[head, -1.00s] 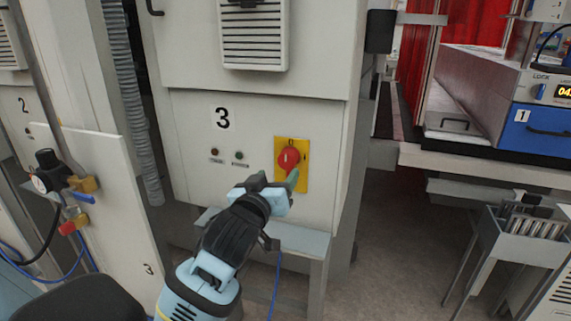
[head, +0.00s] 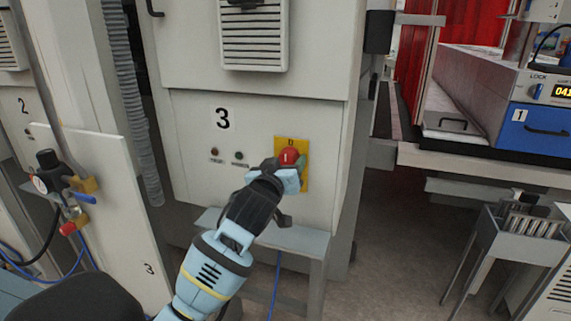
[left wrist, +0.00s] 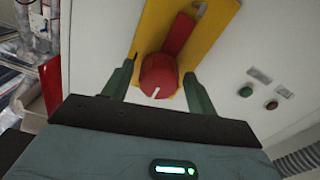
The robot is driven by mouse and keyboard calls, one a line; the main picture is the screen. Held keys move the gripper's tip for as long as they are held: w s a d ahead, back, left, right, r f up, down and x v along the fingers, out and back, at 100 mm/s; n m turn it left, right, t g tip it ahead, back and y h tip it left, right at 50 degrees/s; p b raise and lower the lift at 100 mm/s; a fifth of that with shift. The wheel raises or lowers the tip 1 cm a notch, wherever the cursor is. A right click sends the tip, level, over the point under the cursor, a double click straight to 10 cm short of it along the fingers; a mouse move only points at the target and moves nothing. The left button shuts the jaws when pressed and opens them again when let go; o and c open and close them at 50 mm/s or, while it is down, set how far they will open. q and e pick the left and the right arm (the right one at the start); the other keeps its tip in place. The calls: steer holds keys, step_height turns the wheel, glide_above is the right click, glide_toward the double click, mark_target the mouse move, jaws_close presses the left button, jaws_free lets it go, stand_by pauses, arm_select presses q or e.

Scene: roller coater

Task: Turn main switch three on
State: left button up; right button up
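Main switch three is a red rotary knob (head: 289,156) on a yellow plate (head: 304,181), on the pale cabinet front below the black number 3. A white line on the knob looks upright in the head view. The knob (left wrist: 158,76) and its red bar also show in the left wrist view. My left gripper (head: 289,168) is in front of the plate and partly covers it. In the left wrist view the green fingers of my left gripper (left wrist: 160,68) are spread, one on each side of the knob. Gaps show between fingers and knob. My right gripper is not in view.
A grey ledge (head: 300,240) juts out below the switch. A gauge and valve assembly (head: 62,185) stands at the left.

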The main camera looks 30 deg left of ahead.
arm_select(q)
steer(key=c, duration=0.8)
steer(key=shift+m, duration=0.4)
steer(key=m, duration=0.3)
steer(key=shift+m, duration=0.4)
steer(key=m, duration=0.4)
steer(key=shift+a+m, duration=0.15)
steer(key=shift+m, duration=0.15)
steer(key=m, duration=0.8)
steer(key=shift+r, duration=0.1)
steer(key=shift+m, duration=0.5)
